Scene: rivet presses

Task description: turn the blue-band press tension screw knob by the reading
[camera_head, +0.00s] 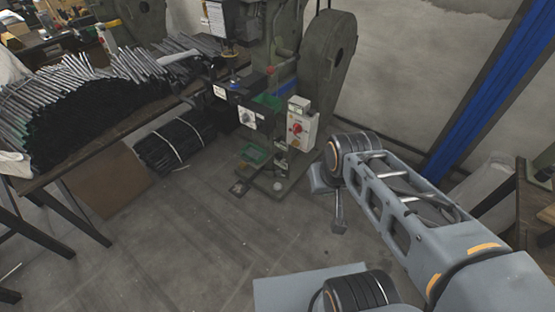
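A dark green press (336,50) stands at the upper middle, with a round flywheel cover on its right. A bluish strip shows low on its body, but I cannot tell for sure that it is the blue band. A pale box with a round dial (246,118) sits on the front. A grey box with a red button (297,128) hangs to its right. I cannot make out which part is the tension screw knob, nor any reading. My gripper (339,222) seems to be the small dark part below my wrist, apart from the press; its fingers are too small to tell.
A table (100,128) at the left bears a big pile of metal rods (60,105). A strapped rod bundle (172,145) lies on the floor under it. A green tray (255,154) is at the press's foot. A blue post (490,90) stands right. The middle floor is clear.

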